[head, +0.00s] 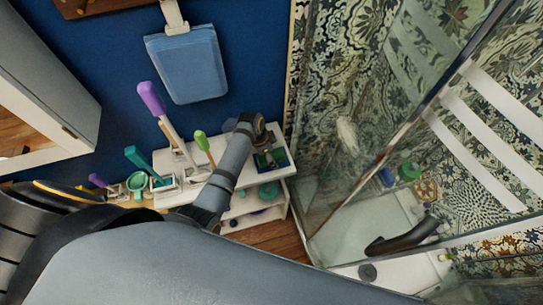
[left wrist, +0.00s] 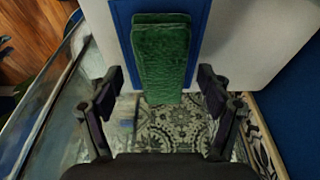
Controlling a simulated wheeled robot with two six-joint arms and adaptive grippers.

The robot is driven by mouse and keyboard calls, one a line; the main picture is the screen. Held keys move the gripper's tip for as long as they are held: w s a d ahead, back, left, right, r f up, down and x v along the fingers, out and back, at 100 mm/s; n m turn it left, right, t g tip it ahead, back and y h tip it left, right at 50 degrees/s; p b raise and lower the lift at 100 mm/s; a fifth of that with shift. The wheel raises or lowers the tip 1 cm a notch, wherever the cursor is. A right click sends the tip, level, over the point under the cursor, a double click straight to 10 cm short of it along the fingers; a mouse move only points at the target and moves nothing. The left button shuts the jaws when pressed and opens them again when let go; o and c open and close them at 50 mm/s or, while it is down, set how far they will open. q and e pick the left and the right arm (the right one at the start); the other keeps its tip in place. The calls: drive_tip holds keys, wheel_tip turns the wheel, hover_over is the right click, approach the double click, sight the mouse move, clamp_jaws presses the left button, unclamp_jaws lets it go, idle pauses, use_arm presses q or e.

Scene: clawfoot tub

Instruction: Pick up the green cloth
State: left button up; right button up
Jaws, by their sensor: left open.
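The green cloth (left wrist: 165,55) is folded and lies on a blue tray (left wrist: 123,25) on top of a white shelf unit (left wrist: 255,35). In the left wrist view its near end extends between my open fingers. My left gripper (left wrist: 160,85) is open, with one finger on each side of the cloth's near end and no visible contact. In the head view the left gripper (head: 266,145) is over the shelf's right end, partly covering the cloth (head: 278,155) and tray (head: 287,164).
Brushes in holders, including a purple-topped one (head: 151,98) and a green-topped one (head: 201,140), stand on the shelf left of my forearm. A glass shower panel (head: 345,170) rises right of the shelf. A blue dustpan-like item (head: 188,65) hangs on the blue wall.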

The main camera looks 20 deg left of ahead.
use_arm(q)
drive_tip(key=shift+w+f, duration=0.1)
drive_tip(key=c, duration=1.2)
use_arm(e)
drive_tip(key=shift+s+d, duration=0.2)
drive_tip(key=shift+s, duration=0.05)
use_arm(q)
wheel_tip(320, 180, up, 3)
drive_tip(key=shift+f, duration=0.15)
drive_tip(key=s+r+b, duration=0.2)
drive_tip(key=s+r, duration=0.8)
drive_tip(key=s, duration=0.4)
drive_tip(key=shift+r+b, duration=0.2)
drive_tip(key=shift+b, duration=0.1)
use_arm(e)
wheel_tip(320, 180, down, 2)
drive_tip(key=shift+a+f, duration=0.15)
drive_tip(key=shift+f, duration=0.1)
